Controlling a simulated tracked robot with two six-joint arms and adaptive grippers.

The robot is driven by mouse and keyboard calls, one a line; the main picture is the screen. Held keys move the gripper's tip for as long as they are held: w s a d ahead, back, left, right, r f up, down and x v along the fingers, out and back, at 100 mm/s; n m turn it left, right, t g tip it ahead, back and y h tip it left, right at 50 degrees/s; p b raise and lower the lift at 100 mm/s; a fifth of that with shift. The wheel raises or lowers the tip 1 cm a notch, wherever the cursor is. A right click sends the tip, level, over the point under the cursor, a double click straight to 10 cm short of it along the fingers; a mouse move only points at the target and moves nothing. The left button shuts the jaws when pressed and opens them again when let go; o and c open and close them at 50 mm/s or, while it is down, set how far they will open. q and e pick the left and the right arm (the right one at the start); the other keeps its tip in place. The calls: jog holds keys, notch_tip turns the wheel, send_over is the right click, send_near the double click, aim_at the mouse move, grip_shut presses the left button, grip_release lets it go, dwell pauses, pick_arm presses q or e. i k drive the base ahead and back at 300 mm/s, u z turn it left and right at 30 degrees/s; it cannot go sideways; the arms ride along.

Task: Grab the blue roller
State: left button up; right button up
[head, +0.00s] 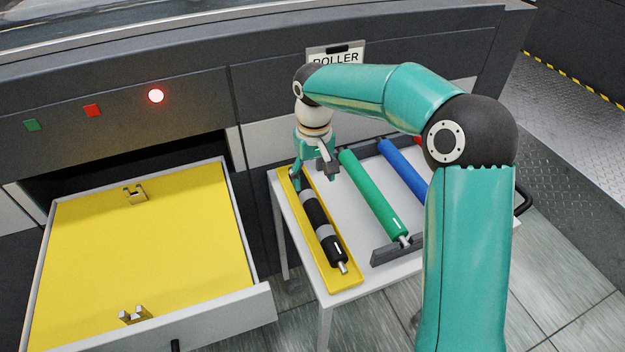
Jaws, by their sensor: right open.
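The blue roller (402,168) lies on the white cart (350,222), right of the green roller (373,195). Its near end is hidden behind my right arm. My right gripper (314,182) is open, above the far end of the black roller (321,228), left of the green and blue rollers. It points down and holds nothing that I can see. The black roller lies in a yellow tray (348,281) on the cart's left side. My left gripper is not in view.
An open drawer with a yellow bottom (150,250) and metal brackets juts out left of the cart. The dark machine front (270,90) stands behind, with a lit round lamp (155,96). A grey rack (390,250) supports the green roller's near end. Something red shows beside my arm.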

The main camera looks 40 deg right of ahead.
aim_at(419, 186)
jog(key=k, duration=1)
